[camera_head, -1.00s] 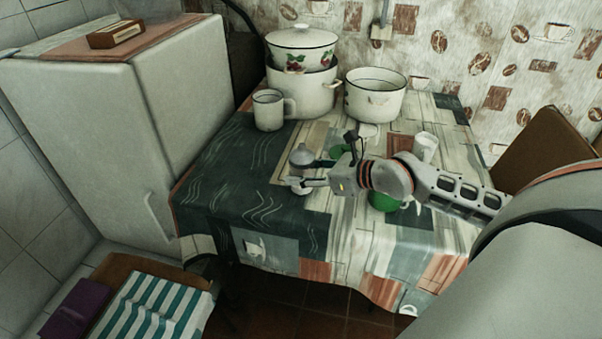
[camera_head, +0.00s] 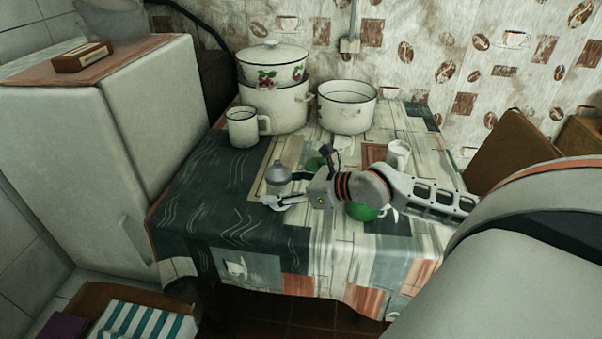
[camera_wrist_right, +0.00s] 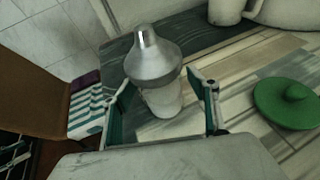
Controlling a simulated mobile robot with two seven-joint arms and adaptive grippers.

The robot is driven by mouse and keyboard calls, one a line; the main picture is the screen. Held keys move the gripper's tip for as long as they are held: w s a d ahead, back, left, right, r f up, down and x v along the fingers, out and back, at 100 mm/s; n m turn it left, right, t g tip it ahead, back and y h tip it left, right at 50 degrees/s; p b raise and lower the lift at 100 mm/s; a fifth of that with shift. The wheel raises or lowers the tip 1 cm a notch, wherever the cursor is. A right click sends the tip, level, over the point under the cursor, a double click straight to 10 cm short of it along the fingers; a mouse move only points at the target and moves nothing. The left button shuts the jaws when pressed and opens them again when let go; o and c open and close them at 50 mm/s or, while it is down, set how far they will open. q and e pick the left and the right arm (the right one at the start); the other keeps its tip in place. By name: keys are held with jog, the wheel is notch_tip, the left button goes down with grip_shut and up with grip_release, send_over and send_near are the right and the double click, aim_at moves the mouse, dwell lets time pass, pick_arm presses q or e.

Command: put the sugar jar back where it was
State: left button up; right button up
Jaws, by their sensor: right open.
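The sugar jar, a clear jar of pale contents with a grey metal cone-shaped top, stands upright on the table (camera_head: 278,180). In the right wrist view the jar (camera_wrist_right: 152,66) is between the two fingers of my right gripper (camera_wrist_right: 162,92), which are spread with space on either side of it. In the head view my right gripper (camera_head: 288,192) reaches in from the right, low at the jar; its near finger covers the jar's lower part. I cannot tell whether a finger touches it. My left gripper does not show.
A white mug (camera_head: 242,128), stacked pots (camera_head: 275,105) and an open pot (camera_head: 346,108) stand behind. A green lid (camera_wrist_right: 290,102) lies right of the jar in the wrist view. A green vessel (camera_head: 362,212) and a white cup (camera_head: 398,154) are near my arm. The cloth's left front is clear.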

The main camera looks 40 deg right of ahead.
jog(key=p+v, duration=0.2)
jog(key=v, duration=0.7)
jog(key=shift+s+d+r+p, duration=0.1)
jog(key=shift+s+r+p, duration=0.15)
jog(key=shift+p, duration=0.1)
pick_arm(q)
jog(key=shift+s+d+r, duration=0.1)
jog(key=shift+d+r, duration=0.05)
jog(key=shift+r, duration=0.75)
pick_arm(e)
jog(key=shift+v, duration=0.95)
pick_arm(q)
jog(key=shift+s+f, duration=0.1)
pick_arm(e)
jog(key=shift+f, duration=0.15)
jog(key=shift+s+d, duration=0.1)
